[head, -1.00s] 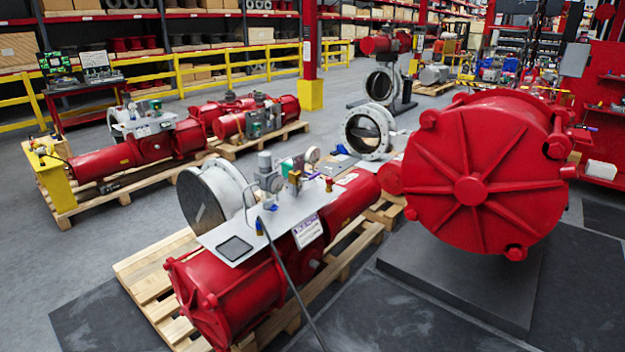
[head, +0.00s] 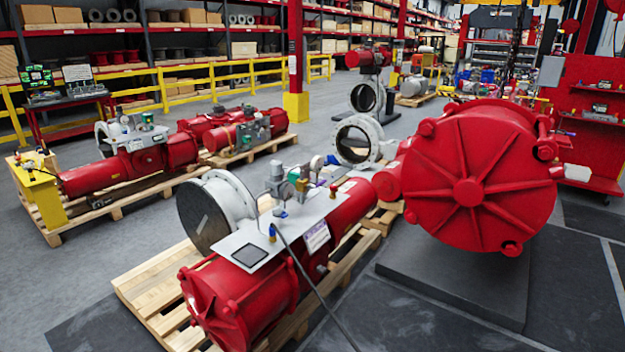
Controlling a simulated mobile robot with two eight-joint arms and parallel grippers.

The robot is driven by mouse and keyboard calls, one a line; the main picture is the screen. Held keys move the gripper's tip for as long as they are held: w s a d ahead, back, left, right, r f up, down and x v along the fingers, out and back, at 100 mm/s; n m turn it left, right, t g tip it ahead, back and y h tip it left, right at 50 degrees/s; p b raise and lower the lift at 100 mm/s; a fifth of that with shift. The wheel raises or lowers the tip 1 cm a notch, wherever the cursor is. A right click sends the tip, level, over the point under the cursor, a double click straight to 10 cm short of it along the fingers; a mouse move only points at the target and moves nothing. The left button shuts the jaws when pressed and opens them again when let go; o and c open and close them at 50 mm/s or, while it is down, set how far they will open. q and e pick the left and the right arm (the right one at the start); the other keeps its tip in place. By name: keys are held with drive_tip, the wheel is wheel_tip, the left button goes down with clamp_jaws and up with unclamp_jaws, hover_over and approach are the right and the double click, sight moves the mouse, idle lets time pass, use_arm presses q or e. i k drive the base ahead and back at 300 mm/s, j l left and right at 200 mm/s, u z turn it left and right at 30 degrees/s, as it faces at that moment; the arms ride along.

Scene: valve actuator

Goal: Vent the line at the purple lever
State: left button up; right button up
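A red valve actuator (head: 345,212) lies on a wooden pallet (head: 152,290) in the middle of the head view. A grey plate (head: 222,243) on top of it carries gauges, small fittings and a dark square panel. A small dark red or purplish piece (head: 333,190) stands on a brass fitting at the plate's right; it is too small to tell whether it is the purple lever. A small blue handle (head: 272,231) sits at the plate's front edge, where a dark hose (head: 310,292) runs down. Neither of my grippers shows.
A large red ribbed cylinder (head: 467,191) on a dark plinth (head: 450,282) stands to the right. Other red actuators (head: 150,160) lie on pallets at the left, by a yellow stand (head: 42,198). Grey floor (head: 100,262) is free at the left front.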

sight(310, 186)
drive_tip(key=i+l+u, duration=0.2)
drive_tip(key=i+l, duration=0.15)
drive_tip(key=i, duration=0.2)
drive_tip(key=i+l+u, duration=0.15)
drive_tip(key=i+l, duration=0.35)
drive_tip(key=i+l+u, duration=0.2)
drive_tip(key=i+l, duration=0.25)
drive_tip(key=i+l+u, duration=0.2)
drive_tip(key=i+l, duration=0.25)
drive_tip(key=l, duration=0.2)
drive_tip(key=i+l+u, duration=0.15)
drive_tip(key=i+l, duration=0.25)
drive_tip(key=l, duration=0.25)
